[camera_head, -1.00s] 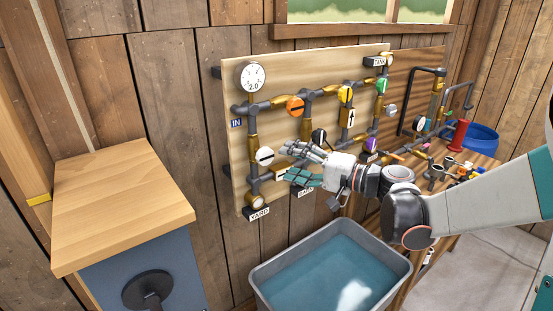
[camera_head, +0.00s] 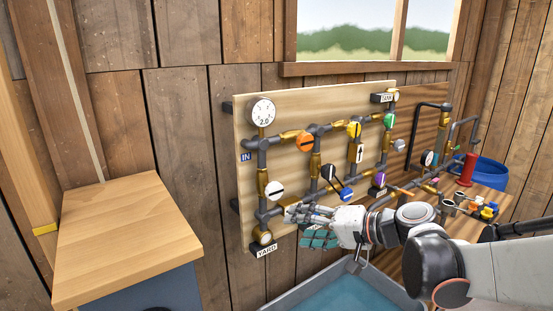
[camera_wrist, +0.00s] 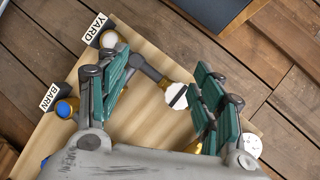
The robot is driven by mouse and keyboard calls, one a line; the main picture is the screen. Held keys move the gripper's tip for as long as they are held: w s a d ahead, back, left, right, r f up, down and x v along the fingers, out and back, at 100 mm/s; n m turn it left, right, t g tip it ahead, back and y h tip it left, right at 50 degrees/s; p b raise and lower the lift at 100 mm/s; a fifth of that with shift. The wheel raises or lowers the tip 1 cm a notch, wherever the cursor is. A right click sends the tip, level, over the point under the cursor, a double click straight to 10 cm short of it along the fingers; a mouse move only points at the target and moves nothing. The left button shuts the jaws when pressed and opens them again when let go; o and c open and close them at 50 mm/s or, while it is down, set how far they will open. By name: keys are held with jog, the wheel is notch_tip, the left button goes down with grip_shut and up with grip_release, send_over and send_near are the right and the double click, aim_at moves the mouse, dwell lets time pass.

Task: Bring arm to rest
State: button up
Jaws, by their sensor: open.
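My gripper (camera_head: 312,226) is open and empty, in front of the lower left part of a wooden pipe board (camera_head: 285,105). In the wrist view its two green-padded fingers (camera_wrist: 160,92) stand apart with a white valve knob (camera_wrist: 178,97) showing between them. I cannot tell from the views how far the fingers are from the board. The board carries grey and brass pipes, a gauge (camera_head: 262,112), an orange knob (camera_head: 305,142), a yellow knob (camera_head: 354,129), a green knob (camera_head: 390,120) and a purple knob (camera_head: 379,180). My forearm hides part of the lower right.
A grey tub of water (camera_head: 290,297) stands below the board. A wooden-topped cabinet (camera_head: 125,235) is at the left. A workbench (camera_head: 490,195) with loose fittings, a red cylinder (camera_head: 467,170) and a blue basin (camera_head: 490,171) is at the right. A YARD label (camera_wrist: 96,28) is near the fingers.

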jog(key=s+d+f+n+g+h+b, duration=0.1)
jog(key=s+d+f+n+g+h, duration=0.1)
jog(key=s+f+h, duration=0.5)
jog(key=s+d+t+h+b, duration=0.1)
jog(key=s+d+h, duration=0.3)
jog(key=s+d, duration=0.7)
jog(key=shift+s+f+n+h, duration=0.2)
jog(key=shift+s+n+h, duration=0.15)
jog(key=shift+s, duration=0.65)
